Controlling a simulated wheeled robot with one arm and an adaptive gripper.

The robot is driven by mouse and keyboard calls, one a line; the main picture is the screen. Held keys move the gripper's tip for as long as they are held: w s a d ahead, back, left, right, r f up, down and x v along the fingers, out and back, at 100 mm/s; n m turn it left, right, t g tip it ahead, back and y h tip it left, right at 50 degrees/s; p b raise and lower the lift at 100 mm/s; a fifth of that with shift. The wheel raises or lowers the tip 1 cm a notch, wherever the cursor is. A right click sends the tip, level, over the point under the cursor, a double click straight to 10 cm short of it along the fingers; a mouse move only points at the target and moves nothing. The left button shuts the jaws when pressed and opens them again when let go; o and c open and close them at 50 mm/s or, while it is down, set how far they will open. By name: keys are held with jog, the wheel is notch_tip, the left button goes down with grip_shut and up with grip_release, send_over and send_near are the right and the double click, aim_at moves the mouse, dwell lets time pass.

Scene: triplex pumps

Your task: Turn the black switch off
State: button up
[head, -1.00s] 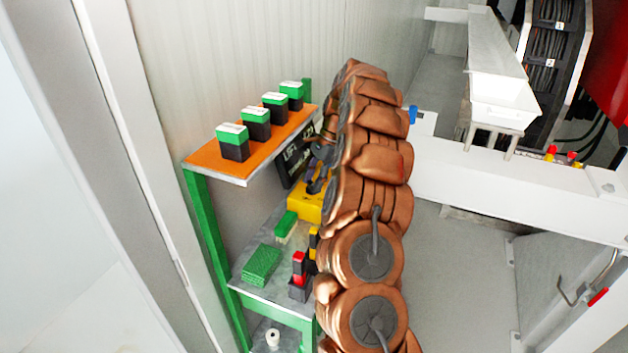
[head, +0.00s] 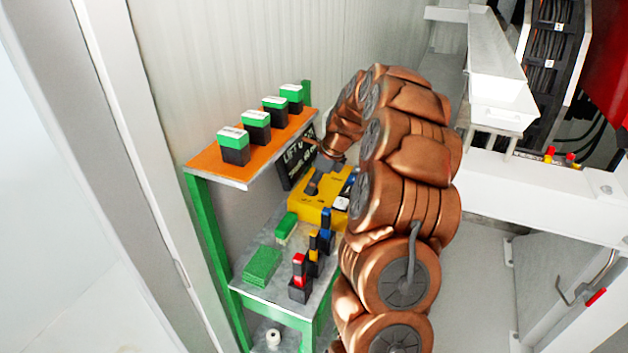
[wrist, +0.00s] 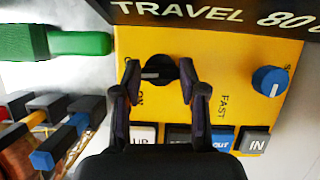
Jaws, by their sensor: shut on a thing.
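The black switch (wrist: 158,68) is a round knob on a yellow control box (wrist: 215,60), which also shows in the head view (head: 318,215). A pale mark on the knob points left; "ON" is printed below it, and lettering at its left is partly hidden. My gripper (wrist: 160,72) has one finger on each side of the knob and is shut on it. In the head view my gripper (head: 318,178) reaches down onto the box from behind, and the switch cannot be made out there.
A blue knob (wrist: 270,80) and several push buttons (wrist: 254,140) share the box. A black sign (head: 297,158) stands behind it. Green-topped blocks (head: 256,125) stand on an orange shelf (head: 205,162) above. Red, yellow and blue handled items (head: 299,270) stand in front.

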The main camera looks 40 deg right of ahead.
jog(key=shift+m+h, duration=0.3)
jog(key=shift+m, duration=0.2)
jog(key=o, duration=0.9)
jog(key=shift+c, duration=0.2)
jog(key=v, duration=1.2)
